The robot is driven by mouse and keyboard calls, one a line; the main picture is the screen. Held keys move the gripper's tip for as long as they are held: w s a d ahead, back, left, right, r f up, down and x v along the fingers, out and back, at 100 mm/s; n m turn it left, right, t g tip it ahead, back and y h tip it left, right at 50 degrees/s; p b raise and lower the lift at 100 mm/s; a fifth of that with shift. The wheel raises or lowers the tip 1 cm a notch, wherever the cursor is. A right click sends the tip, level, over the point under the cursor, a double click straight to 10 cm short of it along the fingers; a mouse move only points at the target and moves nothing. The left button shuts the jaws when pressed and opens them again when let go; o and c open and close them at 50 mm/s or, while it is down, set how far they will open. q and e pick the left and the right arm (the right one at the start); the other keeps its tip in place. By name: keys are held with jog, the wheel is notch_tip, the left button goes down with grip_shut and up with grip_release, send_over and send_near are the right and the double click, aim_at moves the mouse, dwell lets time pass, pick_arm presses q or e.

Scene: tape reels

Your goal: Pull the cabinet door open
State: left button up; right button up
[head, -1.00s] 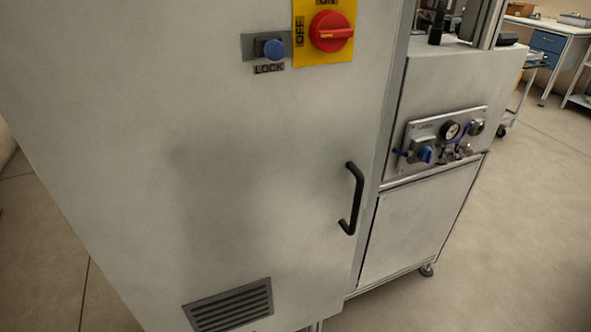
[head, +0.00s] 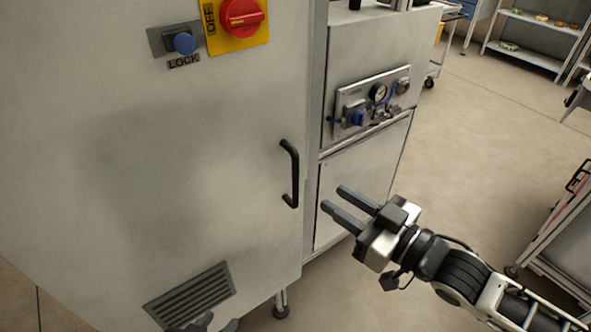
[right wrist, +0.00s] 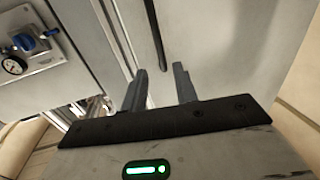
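The cabinet door (head: 150,170) is a large pale grey panel and appears closed. Its black bar handle (head: 290,174) is upright near the door's right edge. My right gripper (head: 335,198) is open and empty, to the right of the handle and apart from it. In the right wrist view the handle (right wrist: 155,35) lies beyond the gap between the open fingers (right wrist: 160,70). Only a small grey part of my left gripper (head: 212,323) shows at the bottom edge of the head view, in front of the door; its opening cannot be made out.
A blue LOCK button (head: 184,43) and a red rotary switch (head: 243,14) are high on the door. A vent (head: 190,296) is low on it. A gauge panel (head: 372,102) is on the adjoining unit. A cart (head: 560,235) stands at right, with open floor between.

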aim_at(298, 176)
jog(key=x, duration=1)
jog(key=shift+w+a+p, duration=0.25)
jog(key=shift+a+p, duration=0.05)
grip_shut()
